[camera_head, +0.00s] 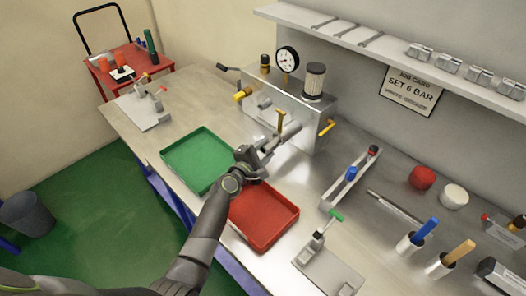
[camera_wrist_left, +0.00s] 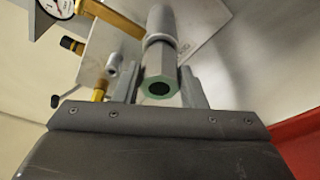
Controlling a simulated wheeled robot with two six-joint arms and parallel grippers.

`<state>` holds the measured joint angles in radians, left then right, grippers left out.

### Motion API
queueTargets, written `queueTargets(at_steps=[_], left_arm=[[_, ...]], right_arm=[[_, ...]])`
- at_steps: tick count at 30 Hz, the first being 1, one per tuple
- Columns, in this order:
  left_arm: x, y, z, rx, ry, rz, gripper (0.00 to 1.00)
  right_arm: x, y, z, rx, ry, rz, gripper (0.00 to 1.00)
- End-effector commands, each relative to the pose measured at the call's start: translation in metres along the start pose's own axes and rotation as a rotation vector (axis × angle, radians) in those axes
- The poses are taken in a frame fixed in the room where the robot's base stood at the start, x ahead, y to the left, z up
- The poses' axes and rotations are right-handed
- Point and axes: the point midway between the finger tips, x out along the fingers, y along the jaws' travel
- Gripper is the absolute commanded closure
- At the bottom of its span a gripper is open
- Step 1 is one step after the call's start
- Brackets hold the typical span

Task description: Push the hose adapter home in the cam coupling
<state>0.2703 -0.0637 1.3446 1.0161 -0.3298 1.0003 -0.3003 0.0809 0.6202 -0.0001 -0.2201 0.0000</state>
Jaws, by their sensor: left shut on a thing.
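My left gripper (camera_head: 275,140) is in front of the metal unit on the bench. In the left wrist view its two fingers (camera_wrist_left: 163,88) are shut on the hose adapter (camera_wrist_left: 158,68), a grey cylinder with a hex end and dark bore facing the camera. The adapter's far end points toward the unit's front plate. A brass lever (camera_head: 281,119) stands up just beyond the gripper and shows as a yellow bar in the wrist view (camera_wrist_left: 112,16). The cam coupling itself is not clearly visible; I cannot tell how deep the adapter sits. My right gripper is not in view.
The metal unit (camera_head: 293,112) carries a pressure gauge (camera_head: 287,59) and a filter (camera_head: 314,80). A green tray (camera_head: 164,157) and a red tray (camera_head: 294,214) lie in front, near my left arm. A clamp stand (camera_head: 330,272) and tools occupy the right side.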

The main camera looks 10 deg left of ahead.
Motion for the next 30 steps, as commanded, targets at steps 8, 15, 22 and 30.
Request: queueTargets(at_steps=[8,15,22,30], left_arm=[[0.006,0.0,0.002,0.0,-0.001,0.0,0.84],[0.011,0.0,0.003,-0.001,-0.001,0.0,0.84],[0.013,0.0,0.004,-0.001,0.0,0.0,0.47],[0.013,0.0,0.003,0.0,0.0,0.0,0.37]], right_arm=[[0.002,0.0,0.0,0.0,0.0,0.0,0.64],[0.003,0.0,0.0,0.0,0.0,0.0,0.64],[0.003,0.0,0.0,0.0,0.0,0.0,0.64],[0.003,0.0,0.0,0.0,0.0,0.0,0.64]])
